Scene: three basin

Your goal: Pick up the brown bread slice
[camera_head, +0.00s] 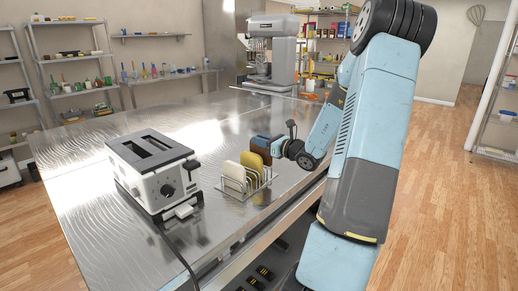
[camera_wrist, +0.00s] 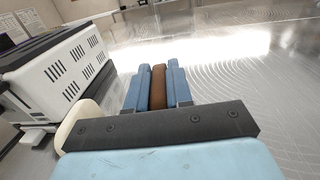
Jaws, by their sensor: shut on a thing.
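The brown bread slice (camera_wrist: 158,86) is between the two blue fingers of my gripper (camera_wrist: 157,84) in the wrist view, with a finger against each side. In the head view my gripper (camera_head: 266,143) is at the rack's far end, and the brown slice (camera_head: 262,153) shows partly below the fingers. The wire rack (camera_head: 247,187) stands on the metal table. It holds a pale slice (camera_head: 233,172) and a yellowish slice (camera_head: 252,164) in front of the brown one. I cannot tell whether the brown slice is clear of the rack.
A white and black toaster (camera_head: 158,172) stands left of the rack, with its cord running to the table's front edge. It also shows in the wrist view (camera_wrist: 62,75). A grey mixer (camera_head: 275,55) stands at the back. The table (camera_head: 85,200) is clear behind the toaster.

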